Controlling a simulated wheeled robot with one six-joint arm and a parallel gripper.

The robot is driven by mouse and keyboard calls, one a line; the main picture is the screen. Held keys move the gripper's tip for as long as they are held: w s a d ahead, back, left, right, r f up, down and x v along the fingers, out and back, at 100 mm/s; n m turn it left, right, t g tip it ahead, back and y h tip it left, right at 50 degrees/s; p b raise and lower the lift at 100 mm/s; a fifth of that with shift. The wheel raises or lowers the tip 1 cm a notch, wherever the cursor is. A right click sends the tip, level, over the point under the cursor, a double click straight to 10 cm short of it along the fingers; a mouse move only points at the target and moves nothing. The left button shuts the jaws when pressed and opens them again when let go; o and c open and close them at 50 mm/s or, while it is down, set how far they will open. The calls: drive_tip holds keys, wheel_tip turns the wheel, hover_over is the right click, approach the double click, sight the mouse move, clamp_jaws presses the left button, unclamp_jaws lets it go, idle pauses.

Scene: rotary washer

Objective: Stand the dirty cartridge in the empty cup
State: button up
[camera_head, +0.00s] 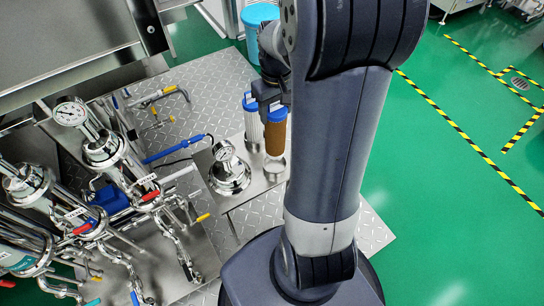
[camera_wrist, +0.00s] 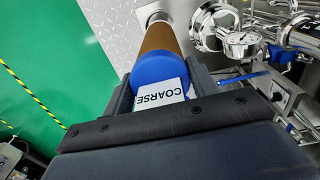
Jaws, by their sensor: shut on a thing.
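The dirty cartridge is a brown cylinder (camera_head: 276,137) with a blue cap. In the wrist view, the brown cartridge (camera_wrist: 160,38) runs away from me, and a white label on its blue cap reads COARSE. My gripper (camera_wrist: 161,84) is shut on the blue cap, one finger on each side; in the head view my gripper (camera_head: 268,92) is partly hidden by my arm. The cartridge looks upright. A metal cup (camera_head: 274,170) is right below its lower end; the cup's rim (camera_wrist: 152,17) also shows in the wrist view. I cannot tell whether the end is inside it.
A white cartridge (camera_head: 252,122) with a blue cap stands close beside, to the left. A pressure gauge on a steel housing (camera_head: 229,175) is at the left front. Steel pipes and valves (camera_head: 120,165) crowd the left. Green floor (camera_head: 450,170) lies open to the right.

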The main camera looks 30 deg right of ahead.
sight(275, 132)
wheel_tip(275, 132, down, 9)
drive_tip(key=shift+f+b, duration=0.1)
drive_tip(key=shift+b, duration=1)
drive_tip(key=shift+f, duration=0.15)
drive_tip(key=o, duration=1.5)
wheel_tip(275, 132, up, 12)
drive_tip(key=p, duration=0.3)
drive_tip(key=shift+r, duration=0.2)
